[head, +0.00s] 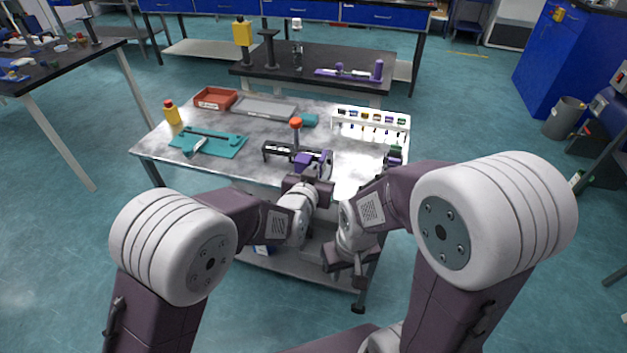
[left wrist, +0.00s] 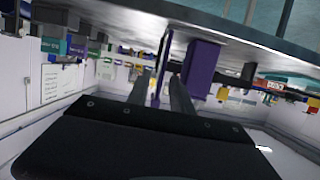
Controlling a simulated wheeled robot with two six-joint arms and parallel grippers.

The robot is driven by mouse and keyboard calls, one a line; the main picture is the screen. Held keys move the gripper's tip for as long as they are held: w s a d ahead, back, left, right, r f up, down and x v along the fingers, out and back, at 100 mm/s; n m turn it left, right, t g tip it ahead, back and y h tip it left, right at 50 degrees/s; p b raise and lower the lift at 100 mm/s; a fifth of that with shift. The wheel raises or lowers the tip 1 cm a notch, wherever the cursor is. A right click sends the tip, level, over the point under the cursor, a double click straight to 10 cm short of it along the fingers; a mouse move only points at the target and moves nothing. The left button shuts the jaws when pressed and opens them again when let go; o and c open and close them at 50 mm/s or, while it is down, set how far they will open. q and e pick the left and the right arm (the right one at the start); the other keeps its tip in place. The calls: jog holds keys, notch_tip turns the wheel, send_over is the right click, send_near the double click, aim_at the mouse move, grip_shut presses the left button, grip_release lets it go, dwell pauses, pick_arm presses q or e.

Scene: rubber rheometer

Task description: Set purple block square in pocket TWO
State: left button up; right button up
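A purple block (head: 302,160) stands at the near side of the black fixture (head: 278,151), at the table's front edge. The pocket labels cannot be read.
A purple and black part (head: 325,163) stands right of the block. An orange-topped post (head: 296,128) rises behind. A white rack (head: 371,126), a teal plate (head: 208,143), a grey tray (head: 265,108), a red bin (head: 215,98) and a yellow bottle (head: 171,112) stand around the table (head: 240,173).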

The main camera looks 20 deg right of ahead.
pick_arm(q)
jog(key=v, duration=0.9)
jog(key=shift+p, duration=0.3)
pick_arm(e)
jog(key=shift+r, duration=0.35)
pick_arm(q)
jog(key=s+a+f+n+g+y, duration=0.2)
jog(key=a+f, duration=0.2)
jog(key=a, duration=0.4)
jog(key=s+a+f+n+g+y, duration=0.1)
jog(key=s+a+f+g+y, duration=0.2)
jog(key=a, duration=0.6)
jog(key=s+a+f+n+g+y, duration=0.1)
jog(key=a+f+n+g+y, duration=0.1)
jog(key=a+f, duration=0.45)
pick_arm(e)
jog(key=shift+s, duration=0.1)
jog(key=shift+o, duration=1.2)
jog(key=o, duration=0.7)
pick_arm(q)
jog(key=s+a+n+g+y, duration=0.1)
jog(key=s+a+g, duration=0.3)
jog(key=s+a, duration=0.4)
jog(key=shift+s+a+n, duration=0.3)
jog(key=shift+s+n, duration=0.1)
jog(key=shift+n, duration=0.1)
